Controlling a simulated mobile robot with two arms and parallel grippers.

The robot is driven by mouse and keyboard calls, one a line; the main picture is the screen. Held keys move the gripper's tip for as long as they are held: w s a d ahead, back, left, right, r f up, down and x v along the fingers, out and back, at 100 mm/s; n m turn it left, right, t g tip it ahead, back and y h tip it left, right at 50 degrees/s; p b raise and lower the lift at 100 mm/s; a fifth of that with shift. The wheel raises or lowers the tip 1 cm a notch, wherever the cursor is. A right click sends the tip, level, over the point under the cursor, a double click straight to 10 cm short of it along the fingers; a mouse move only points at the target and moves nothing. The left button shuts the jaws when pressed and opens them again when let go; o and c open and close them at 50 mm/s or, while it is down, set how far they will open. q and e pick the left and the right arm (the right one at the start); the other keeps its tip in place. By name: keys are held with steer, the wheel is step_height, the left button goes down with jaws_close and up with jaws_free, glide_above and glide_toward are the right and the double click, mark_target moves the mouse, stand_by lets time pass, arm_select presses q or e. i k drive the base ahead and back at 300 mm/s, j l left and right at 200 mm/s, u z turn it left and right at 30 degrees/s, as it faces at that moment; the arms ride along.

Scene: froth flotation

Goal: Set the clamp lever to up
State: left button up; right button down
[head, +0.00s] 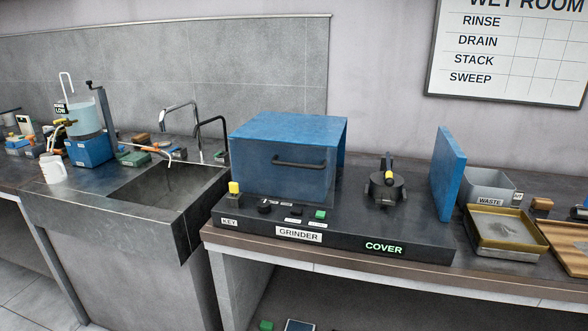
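A round dark clamp fixture (384,192) stands on the right part of the black grinder base (350,236). A short lever with a yellow part (389,177) and a dark upper end rises from the fixture's middle. It looks close to upright, but it is small, and I cannot tell its exact setting. Neither of my grippers is in view, and nothing touches the lever.
A blue housing (290,158) with a black handle stands left of the fixture, and an upright blue panel (447,172) stands to its right. Further right are a grey waste bin (489,187) and a brass-coloured tray (505,233). A sink (165,190) lies left.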

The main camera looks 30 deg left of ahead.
mark_target(388, 182)
steer(key=i+l, duration=0.1)
steer(key=l, duration=0.95)
steer(key=i+l+u, duration=0.1)
steer(key=l, duration=0.4)
steer(key=i, duration=0.05)
